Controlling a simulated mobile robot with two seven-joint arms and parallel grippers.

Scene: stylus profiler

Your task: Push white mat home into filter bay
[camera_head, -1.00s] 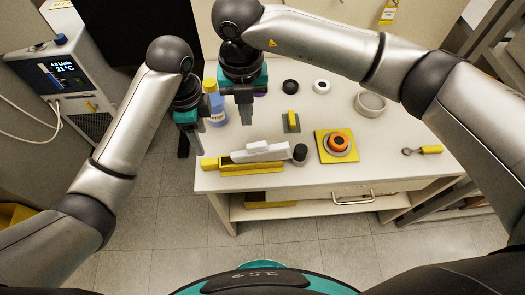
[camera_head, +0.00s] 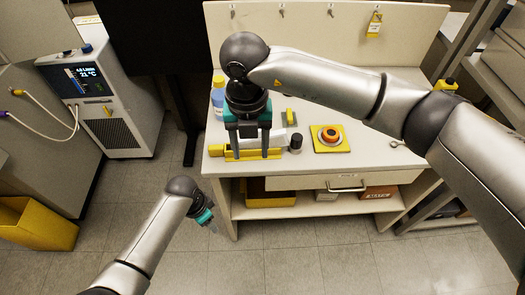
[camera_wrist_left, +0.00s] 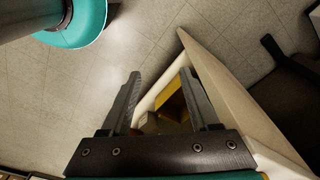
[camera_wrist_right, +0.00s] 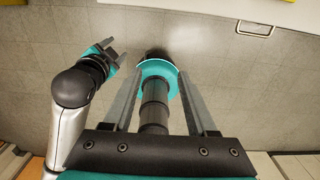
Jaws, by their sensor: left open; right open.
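The white mat (camera_head: 279,139) shows as a pale piece on the near left part of the bench, partly hidden behind my right gripper. A yellow tray-like piece (camera_head: 250,154), which looks like the filter bay, shows between my right gripper's fingers. How far the mat sits in it cannot be seen. My right gripper (camera_head: 251,158) is open, fingers pointing down, in front of the bay; contact cannot be told. Its wrist view (camera_wrist_right: 157,95) shows its fingers apart, with nothing gripped. My left gripper (camera_head: 212,224) is low, left of the bench front; its wrist view (camera_wrist_left: 164,95) shows it open and empty.
A dark round knob (camera_head: 296,141) stands right of the mat. A yellow pad with an orange ring (camera_head: 329,137) lies further right. A blue bottle (camera_head: 218,98) stands behind left. The bench drawer (camera_head: 343,182) is shut. The floor in front is clear.

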